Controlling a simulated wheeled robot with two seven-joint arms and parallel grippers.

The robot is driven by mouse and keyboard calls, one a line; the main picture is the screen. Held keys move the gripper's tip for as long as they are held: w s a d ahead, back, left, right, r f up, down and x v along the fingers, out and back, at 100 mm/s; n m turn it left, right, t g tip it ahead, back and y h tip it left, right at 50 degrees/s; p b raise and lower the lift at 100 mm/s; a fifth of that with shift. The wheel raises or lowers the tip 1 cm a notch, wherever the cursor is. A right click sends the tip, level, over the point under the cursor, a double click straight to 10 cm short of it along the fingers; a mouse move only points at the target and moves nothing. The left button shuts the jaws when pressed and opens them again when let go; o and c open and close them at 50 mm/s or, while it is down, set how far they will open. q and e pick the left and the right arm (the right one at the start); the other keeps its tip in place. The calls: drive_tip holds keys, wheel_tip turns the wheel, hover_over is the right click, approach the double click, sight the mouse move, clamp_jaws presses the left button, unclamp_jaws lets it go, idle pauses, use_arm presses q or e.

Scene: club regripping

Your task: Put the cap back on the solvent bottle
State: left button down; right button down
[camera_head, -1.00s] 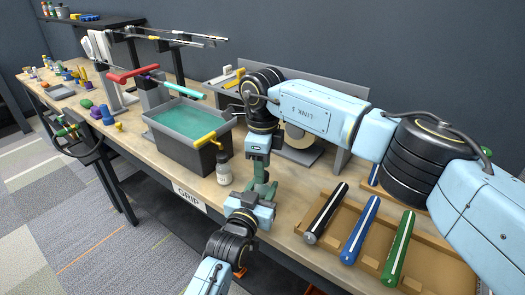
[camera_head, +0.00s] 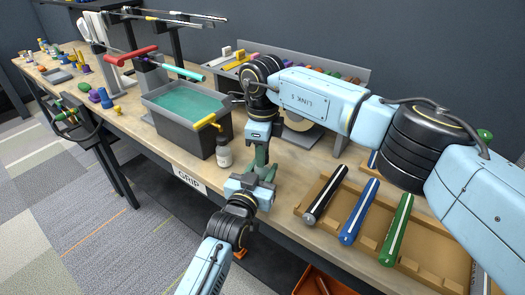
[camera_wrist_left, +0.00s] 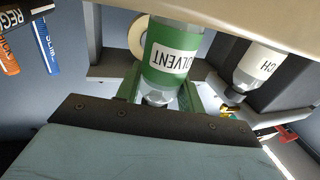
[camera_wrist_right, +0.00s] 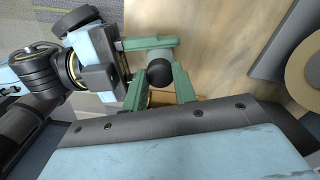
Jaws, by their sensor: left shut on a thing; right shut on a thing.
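The solvent bottle (camera_wrist_left: 172,68), green with a white label, is between my left gripper's green fingers (camera_wrist_left: 160,95) in the left wrist view; its label appears upside down. In the head view my left gripper (camera_head: 260,174) reaches up from the bottom and is shut on the bottle, which is mostly hidden there. My right gripper (camera_head: 262,146) points down from above, close over the left one. In the right wrist view my right gripper (camera_wrist_right: 165,84) is shut on a round black cap (camera_wrist_right: 159,75). Whether the cap touches the bottle neck is hidden.
A white-labelled bottle (camera_head: 224,155) stands beside a grey tub (camera_head: 180,138) of green liquid. A cardboard tray (camera_head: 425,258) with black, blue and green grips lies at the right. The bench's front edge runs below my grippers.

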drive_tip(key=c, duration=1)
unclamp_jaws()
drive_tip(key=shift+c, duration=0.2)
drive_tip(key=shift+r, duration=0.15)
wheel_tip(320, 180, up, 12)
use_arm(q)
drive_tip(key=c, duration=0.8)
unclamp_jaws()
drive_tip(key=shift+s, duration=0.1)
drive_tip(key=p+v, duration=0.1)
drive_tip(key=v, duration=1.2)
drive_tip(key=shift+s+a, duration=0.1)
drive_tip(key=shift+s, duration=0.05)
use_arm(e)
drive_tip(key=shift+r, duration=0.55)
